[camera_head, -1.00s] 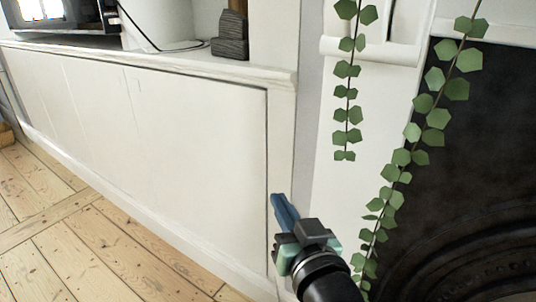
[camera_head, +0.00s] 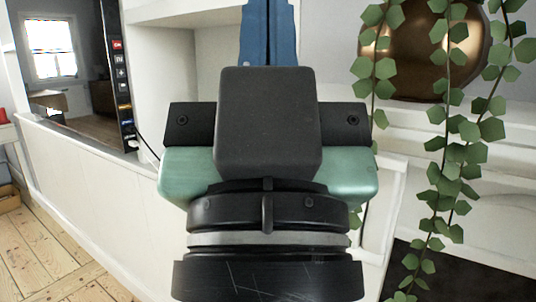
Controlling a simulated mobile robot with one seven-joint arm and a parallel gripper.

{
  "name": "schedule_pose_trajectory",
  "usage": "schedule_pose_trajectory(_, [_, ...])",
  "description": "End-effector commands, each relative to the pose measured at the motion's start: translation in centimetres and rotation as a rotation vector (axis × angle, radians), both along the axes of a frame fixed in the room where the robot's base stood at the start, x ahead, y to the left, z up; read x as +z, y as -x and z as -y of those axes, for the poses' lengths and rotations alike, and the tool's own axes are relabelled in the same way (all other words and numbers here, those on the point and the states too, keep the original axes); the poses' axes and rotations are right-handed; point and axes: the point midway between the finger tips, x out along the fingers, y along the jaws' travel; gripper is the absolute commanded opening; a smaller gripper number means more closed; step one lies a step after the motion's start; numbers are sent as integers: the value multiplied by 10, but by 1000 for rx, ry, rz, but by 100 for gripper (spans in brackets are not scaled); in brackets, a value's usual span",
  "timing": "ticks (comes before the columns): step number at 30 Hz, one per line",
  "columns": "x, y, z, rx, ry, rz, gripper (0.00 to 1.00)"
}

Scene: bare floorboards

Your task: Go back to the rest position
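My gripper (camera_head: 267,30) fills the middle of the head view, seen from behind, with its black and green body close to the camera. Its blue fingers point up and away and run out of the top of the picture. The two fingers lie side by side with only a thin line between them. Their tips are cut off by the top edge, so whether anything is between them is hidden.
A white cabinet (camera_head: 75,165) runs along the left, with a dark-framed screen or microwave (camera_head: 75,70) on top. Trailing green leaves (camera_head: 455,150) hang at right before a copper-coloured round pot (camera_head: 425,50). Bare floorboards (camera_head: 45,255) show at lower left.

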Motion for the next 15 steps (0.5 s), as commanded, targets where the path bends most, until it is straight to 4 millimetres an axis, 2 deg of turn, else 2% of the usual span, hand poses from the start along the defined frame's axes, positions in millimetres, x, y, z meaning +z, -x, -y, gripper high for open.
schedule_pose_trajectory(1, [34, 0, 0, 0, 0, -1, 0])
schedule_pose_trajectory(15, [180, -1, 0, 1, 1, -3, 0])
